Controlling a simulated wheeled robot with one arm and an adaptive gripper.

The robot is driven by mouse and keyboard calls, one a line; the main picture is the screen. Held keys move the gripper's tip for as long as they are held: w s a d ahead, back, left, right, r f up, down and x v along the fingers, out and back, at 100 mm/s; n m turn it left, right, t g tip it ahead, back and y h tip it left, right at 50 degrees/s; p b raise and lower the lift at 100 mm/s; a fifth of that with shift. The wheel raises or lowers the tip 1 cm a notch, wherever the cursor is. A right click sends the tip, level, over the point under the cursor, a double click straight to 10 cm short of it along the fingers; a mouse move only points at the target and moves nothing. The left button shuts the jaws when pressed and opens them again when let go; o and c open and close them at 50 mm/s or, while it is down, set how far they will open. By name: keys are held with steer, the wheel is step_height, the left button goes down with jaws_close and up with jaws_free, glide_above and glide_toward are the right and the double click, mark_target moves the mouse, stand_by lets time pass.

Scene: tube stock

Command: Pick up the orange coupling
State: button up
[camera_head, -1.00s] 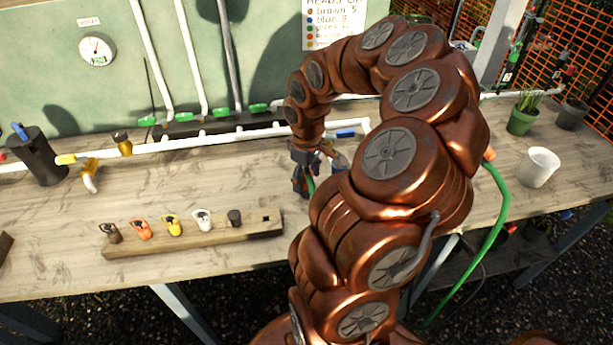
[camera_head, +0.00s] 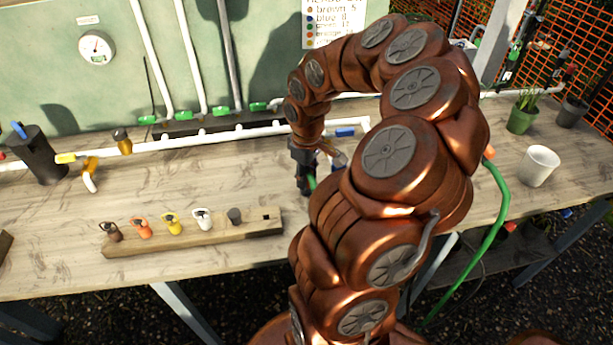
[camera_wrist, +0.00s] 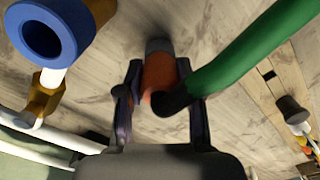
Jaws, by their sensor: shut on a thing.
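In the wrist view an orange coupling (camera_wrist: 158,78) with a dark grey end sits between the two fingers of my gripper (camera_wrist: 160,103), which is shut on it. A green tube (camera_wrist: 250,48) with a dark lower end slants in from the upper right and overlaps the coupling's right side; I cannot tell whether they are joined. In the head view my gripper (camera_head: 304,180) points down over the bench, and my arm hides much of the area beside it. A separate orange piece (camera_head: 141,228) stands on the wooden rack at the left.
The wooden rack (camera_head: 190,237) carries several coloured pieces in a row. A white pipe (camera_head: 215,139) runs along the back of the bench. A blue-ended piece (camera_wrist: 48,32) is close at upper left in the wrist view. A white cup (camera_head: 539,166) stands at right.

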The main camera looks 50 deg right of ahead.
steer(key=shift+r, duration=0.1)
steer(key=shift+d+r+b, duration=0.1)
steer(key=shift+r+b, duration=0.55)
steer(key=shift+r, duration=0.9)
steer(key=shift+s+a+r, duration=0.1)
steer(key=shift+s+a, duration=0.1)
steer(key=s+a+r+b, duration=0.1)
steer(key=s+a+b, duration=0.4)
steer(key=s+a, duration=0.4)
steer(key=s, duration=0.3)
steer(key=shift+s+a+r, duration=0.15)
steer(key=shift+a+r, duration=0.05)
steer(key=shift+r, duration=0.05)
steer(key=shift+r, duration=0.2)
steer(key=shift+r+p, duration=0.95)
steer(key=shift+r, duration=1.4)
